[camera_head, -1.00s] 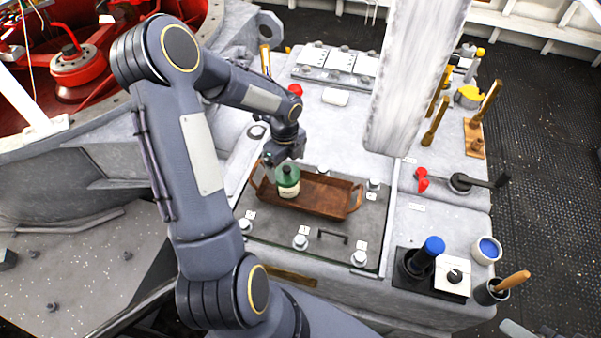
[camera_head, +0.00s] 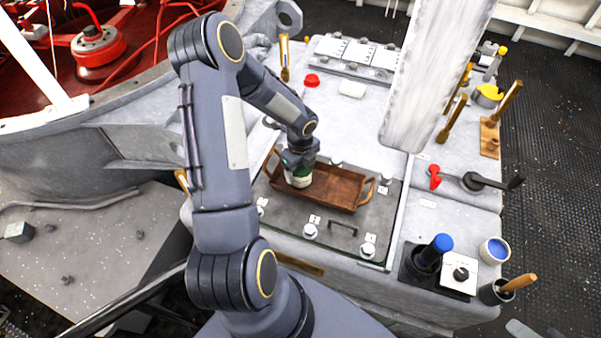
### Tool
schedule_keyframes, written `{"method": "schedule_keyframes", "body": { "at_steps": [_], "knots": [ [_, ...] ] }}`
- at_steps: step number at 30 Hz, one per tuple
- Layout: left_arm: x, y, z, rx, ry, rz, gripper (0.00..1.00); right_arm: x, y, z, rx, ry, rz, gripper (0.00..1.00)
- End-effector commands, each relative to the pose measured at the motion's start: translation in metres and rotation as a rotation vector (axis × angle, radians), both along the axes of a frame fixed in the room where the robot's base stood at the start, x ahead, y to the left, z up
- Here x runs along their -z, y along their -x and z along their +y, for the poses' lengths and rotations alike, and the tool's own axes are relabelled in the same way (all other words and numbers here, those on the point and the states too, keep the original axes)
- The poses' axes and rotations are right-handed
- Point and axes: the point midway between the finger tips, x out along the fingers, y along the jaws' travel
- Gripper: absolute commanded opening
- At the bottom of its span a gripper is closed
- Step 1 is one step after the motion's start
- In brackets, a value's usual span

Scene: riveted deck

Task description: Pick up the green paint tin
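The green paint tin (camera_head: 299,180) stands upright in the left end of a brown wooden tray (camera_head: 340,201). It has a pale label, and its green top is mostly hidden by my gripper. My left gripper (camera_head: 298,163) comes down from above over the top of the tin, at or very close to it. Its fingers are too small and covered to show whether they are apart or closed on the tin. My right gripper is not in view.
A red-capped item (camera_head: 312,80) and white block (camera_head: 352,89) lie behind the tray. A pale streaked column (camera_head: 435,70) blocks part of the worktop. A blue-topped item (camera_head: 437,245), blue paint pot (camera_head: 495,250) and red-handled valve (camera_head: 435,177) are at right.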

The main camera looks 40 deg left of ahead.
Motion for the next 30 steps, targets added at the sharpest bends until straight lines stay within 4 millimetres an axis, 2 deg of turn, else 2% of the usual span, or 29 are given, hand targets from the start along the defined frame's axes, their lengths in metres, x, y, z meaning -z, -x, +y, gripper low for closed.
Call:
{"method": "schedule_keyframes", "body": {
  "at_steps": [1, 10, 18, 23, 28, 30],
  "knots": [
    [0.000, 0.000, 0.000, 0.000, 0.000, 0.000, 0.64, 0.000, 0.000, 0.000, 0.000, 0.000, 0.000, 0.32],
    [0.000, 0.000, 0.000, 0.000, 0.000, 0.001, 0.24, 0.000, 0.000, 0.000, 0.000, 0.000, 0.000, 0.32],
    [-0.002, -0.001, 0.000, 0.000, -0.001, -0.002, 0.24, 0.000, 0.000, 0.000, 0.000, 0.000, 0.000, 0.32],
    [-0.010, -0.001, 0.000, -0.001, -0.002, -0.002, 0.24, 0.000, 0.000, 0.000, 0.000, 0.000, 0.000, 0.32],
    [-0.032, -0.001, 0.001, -0.001, -0.002, -0.004, 0.24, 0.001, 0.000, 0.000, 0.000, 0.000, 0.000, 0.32],
    [-0.043, 0.007, -0.004, 0.001, -0.004, -0.004, 0.24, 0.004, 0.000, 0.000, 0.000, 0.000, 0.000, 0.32]
  ]
}}
